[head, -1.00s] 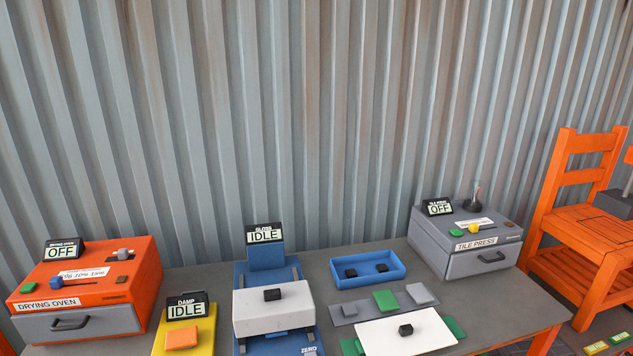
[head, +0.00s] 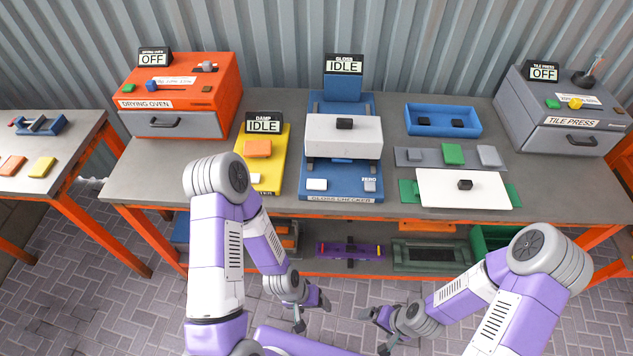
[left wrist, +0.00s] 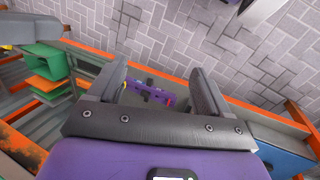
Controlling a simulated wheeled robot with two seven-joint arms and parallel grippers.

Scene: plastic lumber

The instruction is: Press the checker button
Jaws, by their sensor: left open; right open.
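The gloss checker (head: 352,196) is a blue device at the middle of the table, with a display (head: 344,66) reading IDLE. A white block (head: 344,136) with a black knob lies across it. Its front bears a white button (head: 317,184) on the left and a grey button (head: 369,185) marked ZERO on the right. My left gripper (head: 313,313) is open and empty, low in front of the table. It also shows open in the left wrist view (left wrist: 158,82). My right gripper (head: 374,330) is open and empty, also low in front of the table.
A yellow damp meter (head: 270,178) reading IDLE stands left of the checker, and an orange drying oven (head: 220,90) beyond it. Right are a blue tray (head: 443,133), a white board (head: 440,190) and a tile press (head: 540,110). A lower shelf (head: 330,266) holds several items.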

